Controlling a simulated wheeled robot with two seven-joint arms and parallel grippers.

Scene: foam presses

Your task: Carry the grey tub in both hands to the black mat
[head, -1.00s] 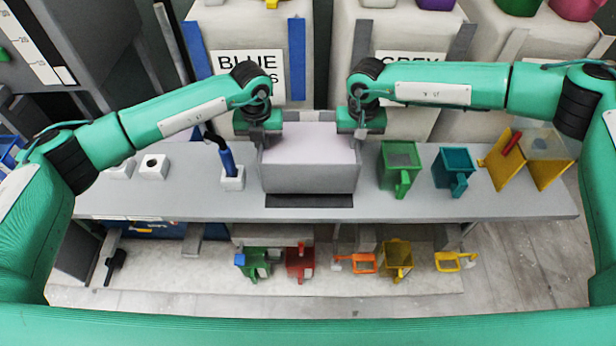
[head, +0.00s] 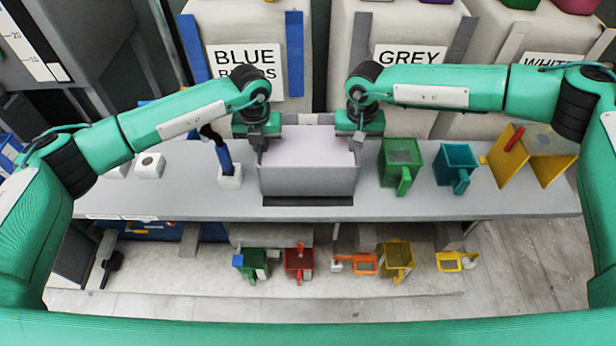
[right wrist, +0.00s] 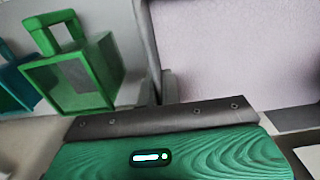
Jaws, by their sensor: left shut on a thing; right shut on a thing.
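The grey tub (head: 308,181) is in the middle of the head view, filled with a smooth pale lilac mass. It looks level, at the front of the grey bench. The black mat (head: 308,201) shows as a dark strip just below the tub's front wall; the rest is hidden. My left gripper (head: 258,143) is shut on the tub's left side and my right gripper (head: 356,141) on its right side. The right wrist view shows the lilac filling (right wrist: 235,50) close up. I cannot tell whether the tub's base touches the mat.
A green box with a handle (head: 402,158) stands close right of the tub, then a teal one (head: 456,165) and yellow hinged plates (head: 525,155). Left is a blue-handled tool in a white block (head: 230,177). Large labelled bags (head: 410,58) stand behind the bench.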

